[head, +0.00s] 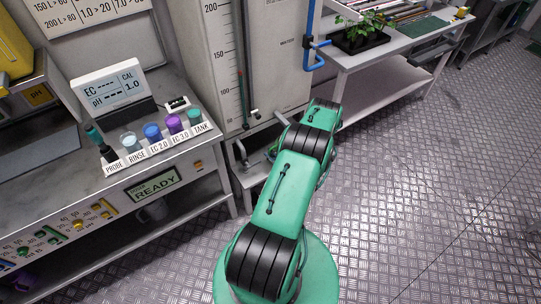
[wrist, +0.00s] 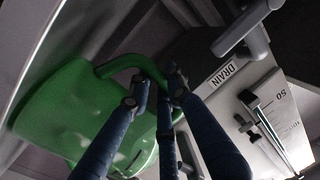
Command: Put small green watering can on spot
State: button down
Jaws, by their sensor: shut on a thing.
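A small green watering can (wrist: 60,110) fills the left of the wrist view, tilted in the picture. My gripper (wrist: 158,90) has its dark blue fingers closed around the can's curved green handle (wrist: 122,64). The fingers hide part of the can's body. In the head view my arm covers the gripper, and only a small bit of green shows beside it, low by the tank. I cannot make out a marked spot in either view.
A tank (head: 275,50) with a level scale stands behind my arm. Its DRAIN label (wrist: 219,76) and a tap handle (wrist: 240,28) are close to the gripper. A meter bench (head: 60,165) is left, a plant table (head: 385,52) back right. The right floor (head: 430,190) is clear.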

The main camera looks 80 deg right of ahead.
jog(key=shift+f, duration=0.1)
jog(key=c, duration=1.5)
grip_release()
jog(key=shift+c, duration=0.2)
jog(key=v, duration=1.2)
jog(key=shift+w+d, duration=0.1)
